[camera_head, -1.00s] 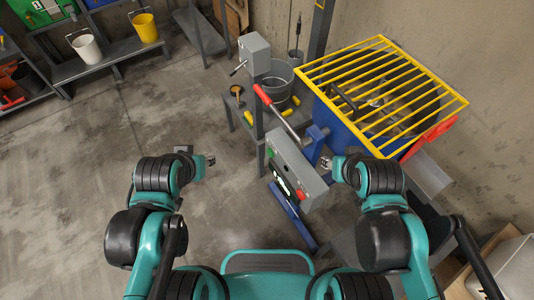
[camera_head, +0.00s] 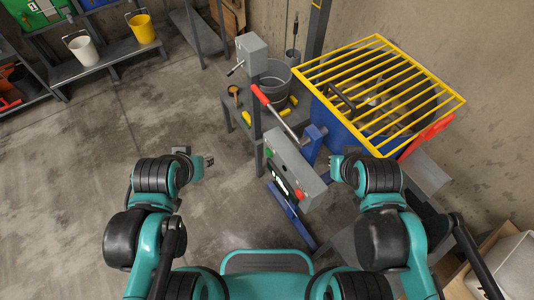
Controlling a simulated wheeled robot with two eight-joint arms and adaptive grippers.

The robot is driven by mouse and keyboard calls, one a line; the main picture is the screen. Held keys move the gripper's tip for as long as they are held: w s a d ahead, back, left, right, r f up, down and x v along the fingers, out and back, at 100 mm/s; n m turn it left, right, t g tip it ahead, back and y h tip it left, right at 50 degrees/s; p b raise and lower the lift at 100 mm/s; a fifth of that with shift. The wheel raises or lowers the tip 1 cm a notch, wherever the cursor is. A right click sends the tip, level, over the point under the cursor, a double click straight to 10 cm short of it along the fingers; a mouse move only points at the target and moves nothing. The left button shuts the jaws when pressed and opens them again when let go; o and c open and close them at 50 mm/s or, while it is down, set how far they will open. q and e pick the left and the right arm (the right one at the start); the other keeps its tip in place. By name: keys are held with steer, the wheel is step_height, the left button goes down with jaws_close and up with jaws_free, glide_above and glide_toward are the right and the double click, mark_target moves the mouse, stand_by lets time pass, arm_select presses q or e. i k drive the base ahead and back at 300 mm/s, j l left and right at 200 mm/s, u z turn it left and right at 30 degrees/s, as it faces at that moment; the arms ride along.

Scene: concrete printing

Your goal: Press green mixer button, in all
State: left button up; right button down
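The mixer has a blue body (camera_head: 345,127) under a yellow grid guard (camera_head: 385,82). A grey control box (camera_head: 296,172) faces me at the mixer's near left side. A small green button (camera_head: 269,153) shows at the box's upper left end, and a red button (camera_head: 299,194) at its lower right end. My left gripper (camera_head: 209,161) is in the air to the left of the box, apart from it. My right gripper (camera_head: 335,161) is just right of the box, and I cannot tell how far from it. Both grippers' fingers are too small to read.
A lever with a red handle (camera_head: 261,95) rises behind the control box. A low bench with a metal bucket (camera_head: 271,82) and yellow-handled tools stands behind it. Shelves with a white bucket (camera_head: 84,50) and yellow bucket (camera_head: 142,28) are far left. The floor at left is clear.

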mark_target(268, 151)
steer(key=k+j, duration=0.25)
steer(key=k, duration=0.15)
steer(key=k+j+z, duration=0.15)
steer(key=k+j, duration=0.1)
steer(key=k, duration=0.1)
